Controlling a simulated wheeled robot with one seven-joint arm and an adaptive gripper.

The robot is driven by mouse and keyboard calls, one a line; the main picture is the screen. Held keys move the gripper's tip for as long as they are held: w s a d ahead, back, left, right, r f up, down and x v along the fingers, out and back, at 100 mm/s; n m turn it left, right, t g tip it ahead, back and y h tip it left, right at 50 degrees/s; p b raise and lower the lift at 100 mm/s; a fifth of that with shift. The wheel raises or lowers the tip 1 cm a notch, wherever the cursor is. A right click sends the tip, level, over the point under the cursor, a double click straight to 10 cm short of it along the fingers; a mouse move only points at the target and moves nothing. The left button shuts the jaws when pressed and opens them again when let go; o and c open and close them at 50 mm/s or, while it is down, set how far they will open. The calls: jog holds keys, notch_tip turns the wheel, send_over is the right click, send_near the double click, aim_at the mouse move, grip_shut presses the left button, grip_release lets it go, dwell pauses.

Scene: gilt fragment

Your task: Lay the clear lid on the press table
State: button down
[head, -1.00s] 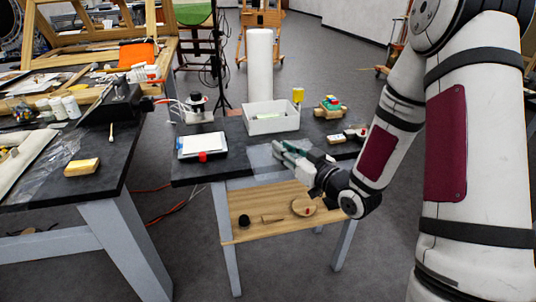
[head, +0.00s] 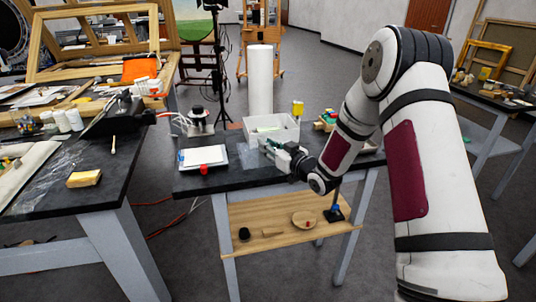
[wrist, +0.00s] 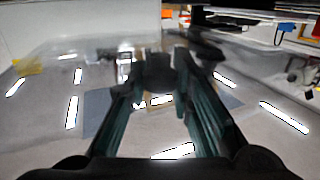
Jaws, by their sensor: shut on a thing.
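My gripper (head: 266,147) is over the front middle of the black-topped table (head: 225,182), in front of the white bin. In the wrist view its green fingers (wrist: 158,78) are shut on a dark knob-like part. Around and below them spreads a clear, glossy sheet with bright reflections, the clear lid (wrist: 70,112). In the head view the lid (head: 247,157) is only a faint patch beside the fingers, and its edges are hard to make out. I cannot tell whether it touches the tabletop. No thing is clearly recognizable as the press table.
The white bin (head: 272,130) stands behind my gripper, with a yellow item (head: 298,108) at its right. A white pad (head: 203,158) with a red knob lies at the left. A shelf (head: 275,245) below holds small items. Another black table (head: 100,190) stands left across a gap.

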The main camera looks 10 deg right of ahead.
jog(key=shift+w, duration=0.35)
jog(key=shift+f, duration=1.75)
jog(key=shift+f, duration=0.1)
jog(key=c, duration=1.4)
grip_release()
jog(key=shift+f, duration=0.1)
